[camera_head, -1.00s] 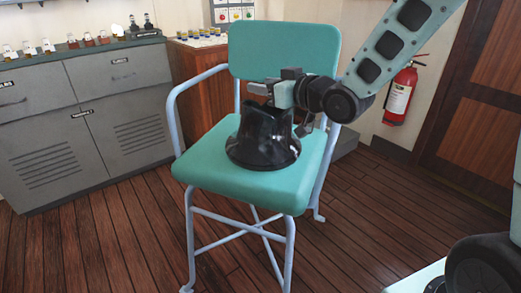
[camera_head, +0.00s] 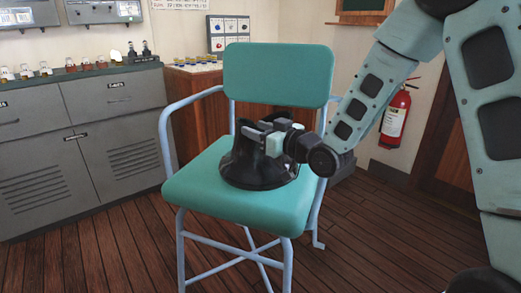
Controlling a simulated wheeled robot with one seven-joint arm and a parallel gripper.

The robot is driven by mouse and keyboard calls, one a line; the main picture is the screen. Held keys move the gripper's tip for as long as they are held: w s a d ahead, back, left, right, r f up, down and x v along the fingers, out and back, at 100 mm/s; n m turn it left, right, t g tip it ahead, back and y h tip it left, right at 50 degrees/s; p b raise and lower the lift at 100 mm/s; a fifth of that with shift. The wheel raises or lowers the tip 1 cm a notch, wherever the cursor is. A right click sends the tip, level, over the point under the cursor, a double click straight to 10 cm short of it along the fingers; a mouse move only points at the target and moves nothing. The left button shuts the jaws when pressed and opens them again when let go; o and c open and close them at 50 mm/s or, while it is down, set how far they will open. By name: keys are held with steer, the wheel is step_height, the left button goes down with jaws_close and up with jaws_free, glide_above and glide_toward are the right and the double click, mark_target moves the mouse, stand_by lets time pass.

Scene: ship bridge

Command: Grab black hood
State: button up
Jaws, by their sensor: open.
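The black hood (camera_head: 252,169) is a glossy, dark, flared piece standing on its wide base on the teal seat of the chair (camera_head: 200,196). My gripper (camera_head: 258,130) is at the hood's upper part, in front of or around its top. The jaws are open. The gripper covers much of the hood's narrow top, so I cannot tell whether the fingers touch it or stand to either side of its wall.
The chair has a teal backrest (camera_head: 278,75) behind the hood and a pale blue tubular armrest (camera_head: 165,125) on the left. Grey cabinets (camera_head: 110,135) stand at left. A fire extinguisher (camera_head: 395,118) hangs on the wall at right. Wooden floor lies open in front.

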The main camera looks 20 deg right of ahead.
mark_target(244, 124)
steer(key=x, duration=0.5)
steer(key=shift+w+a, duration=0.1)
steer(key=shift+w, duration=0.05)
jaws_close()
